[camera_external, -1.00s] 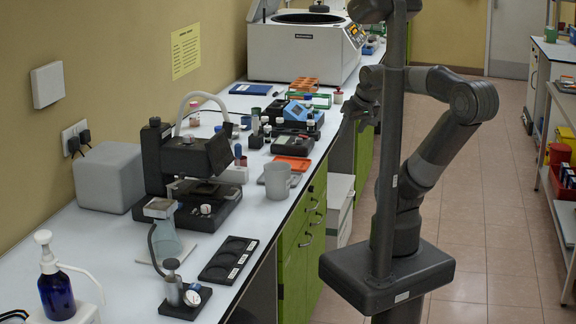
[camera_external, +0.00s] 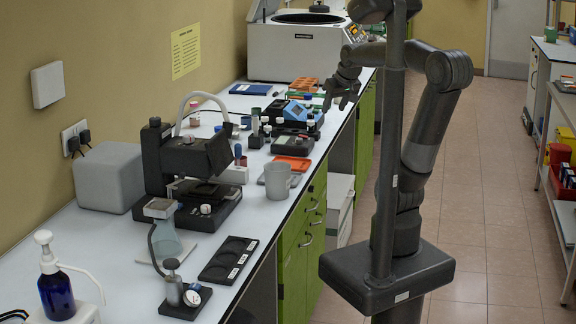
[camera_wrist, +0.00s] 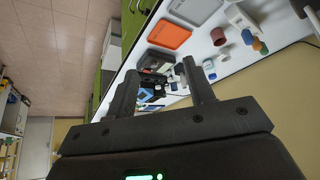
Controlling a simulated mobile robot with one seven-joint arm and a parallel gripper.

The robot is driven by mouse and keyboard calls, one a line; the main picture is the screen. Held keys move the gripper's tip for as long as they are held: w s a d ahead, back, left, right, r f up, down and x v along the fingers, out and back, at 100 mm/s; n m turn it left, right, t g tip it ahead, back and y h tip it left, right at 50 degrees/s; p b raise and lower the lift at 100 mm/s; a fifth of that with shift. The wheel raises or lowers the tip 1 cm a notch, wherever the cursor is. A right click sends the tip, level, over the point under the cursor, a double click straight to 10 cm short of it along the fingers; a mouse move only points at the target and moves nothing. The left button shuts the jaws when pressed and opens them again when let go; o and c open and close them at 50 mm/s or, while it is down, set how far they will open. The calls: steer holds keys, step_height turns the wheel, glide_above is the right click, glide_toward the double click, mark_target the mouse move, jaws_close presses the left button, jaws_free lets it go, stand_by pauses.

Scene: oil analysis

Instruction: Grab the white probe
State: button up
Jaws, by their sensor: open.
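My gripper (camera_external: 343,92) is over the counter's front edge, near a blue instrument (camera_external: 296,111). In the wrist view my gripper (camera_wrist: 158,76) has its two fingers wide apart, with nothing held. Between the fingertips I see the far cluster of small dark, white and blue items. A dark handheld meter (camera_external: 293,143) lies just in front of the blue instrument.
An orange tray (camera_external: 291,164) and a grey mug (camera_external: 278,181) stand nearer on the white counter. The orange tray also shows in the wrist view (camera_wrist: 169,34). A large white centrifuge (camera_external: 298,48) stands behind. The aisle floor (camera_external: 480,200) is clear.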

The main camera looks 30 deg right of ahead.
steer(key=w+r, duration=0.2)
steer(key=w, duration=1.2)
glide_toward(257, 119)
steer(key=shift+t, duration=0.4)
steer(key=x, duration=1.1)
steer(key=shift+s+f, duration=0.2)
steer(key=shift+s, duration=0.1)
steer(key=shift+c, duration=0.3)
jaws_close()
steer(key=shift+r, duration=0.1)
